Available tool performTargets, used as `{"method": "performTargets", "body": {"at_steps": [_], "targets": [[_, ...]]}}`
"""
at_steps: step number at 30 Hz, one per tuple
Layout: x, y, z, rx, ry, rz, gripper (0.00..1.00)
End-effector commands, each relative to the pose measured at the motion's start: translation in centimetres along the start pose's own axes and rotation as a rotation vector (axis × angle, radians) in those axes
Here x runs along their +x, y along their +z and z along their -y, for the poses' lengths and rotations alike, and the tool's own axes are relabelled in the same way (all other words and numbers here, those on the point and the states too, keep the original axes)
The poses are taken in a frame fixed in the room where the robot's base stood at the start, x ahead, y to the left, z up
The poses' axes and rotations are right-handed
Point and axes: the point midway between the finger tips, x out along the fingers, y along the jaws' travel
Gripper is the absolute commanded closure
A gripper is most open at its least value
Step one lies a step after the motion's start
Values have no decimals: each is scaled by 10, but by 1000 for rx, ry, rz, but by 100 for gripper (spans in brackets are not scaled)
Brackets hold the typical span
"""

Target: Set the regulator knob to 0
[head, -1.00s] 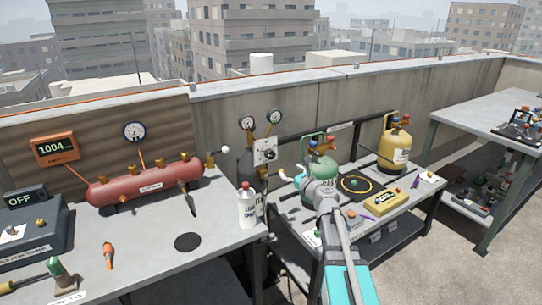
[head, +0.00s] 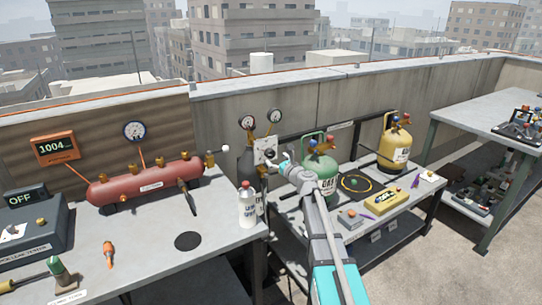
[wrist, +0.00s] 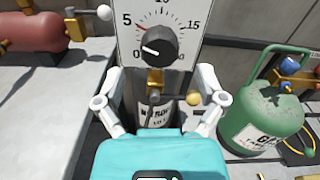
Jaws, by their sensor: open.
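The regulator knob (wrist: 158,45) is a black round knob on a white dial plate (wrist: 188,12) with numbers 5, 10 and 15 legible. Its white line points left and slightly up, below the 5, toward the low end of the scale. A red tick sits near the 5. In the head view the dial plate (head: 265,146) shows below two gauges, with the knob partly hidden behind my gripper (head: 283,163). In the wrist view my gripper (wrist: 160,82) is open and empty. Its fingers stand to either side, just below and short of the knob, apart from it.
A brass fitting (wrist: 155,82) sits under the knob. A green cylinder (head: 320,170) stands close right of my gripper; a yellow one (head: 394,142) is farther right. A white bottle (head: 247,205) and a red tank (head: 145,183) are left.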

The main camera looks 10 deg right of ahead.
Motion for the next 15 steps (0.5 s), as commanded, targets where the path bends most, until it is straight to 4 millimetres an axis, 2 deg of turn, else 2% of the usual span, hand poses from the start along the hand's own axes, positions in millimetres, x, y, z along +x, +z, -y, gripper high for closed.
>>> {"method": "performTargets", "body": {"at_steps": [1,6,15], "targets": [[11,0,2,0,0,0,11],[31,0,1,0,1,0,11],[44,0,1,0,-2,0,11]]}}
